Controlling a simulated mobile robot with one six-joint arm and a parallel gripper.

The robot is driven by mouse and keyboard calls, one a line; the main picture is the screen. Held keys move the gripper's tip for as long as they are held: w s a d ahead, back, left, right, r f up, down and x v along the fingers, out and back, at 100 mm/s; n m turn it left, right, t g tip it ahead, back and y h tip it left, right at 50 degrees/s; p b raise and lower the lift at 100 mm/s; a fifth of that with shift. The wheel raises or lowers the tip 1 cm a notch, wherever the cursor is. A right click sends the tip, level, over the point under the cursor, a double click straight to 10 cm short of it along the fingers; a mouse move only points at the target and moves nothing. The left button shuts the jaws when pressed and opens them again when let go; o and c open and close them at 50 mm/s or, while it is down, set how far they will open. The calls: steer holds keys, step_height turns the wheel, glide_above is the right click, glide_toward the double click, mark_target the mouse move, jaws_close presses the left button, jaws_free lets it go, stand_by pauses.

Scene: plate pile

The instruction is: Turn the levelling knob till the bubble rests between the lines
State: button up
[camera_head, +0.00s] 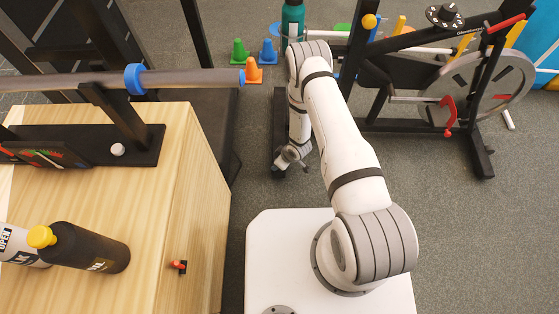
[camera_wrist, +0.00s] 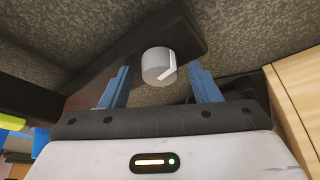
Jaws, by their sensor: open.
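A grey round knob (camera_wrist: 156,66) with a white pointer mark sits on a dark bar (camera_wrist: 112,68) close to the floor in the wrist view. My gripper (camera_wrist: 159,70) is open, with one blue finger to the left of the knob and one to the right in the picture. Gaps show between the knob and both fingers, and nothing is held. In the head view, my gripper (camera_head: 290,156) hangs low beside a black frame foot (camera_head: 279,125); the knob cannot be made out there. I cannot make out a bubble or its lines in either view.
A wooden box (camera_head: 190,200) stands left of my arm, with a black barbell rack (camera_head: 85,145) and bottles (camera_head: 90,248) on top. Small cones (camera_head: 254,71) and a green bottle (camera_head: 292,22) are behind. An exercise machine (camera_head: 430,75) stands right. Grey carpet is open at right.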

steer(key=p+v, duration=0.3)
steer(key=v, duration=0.4)
steer(key=shift+r, duration=0.35)
steer(key=shift+d, duration=0.15)
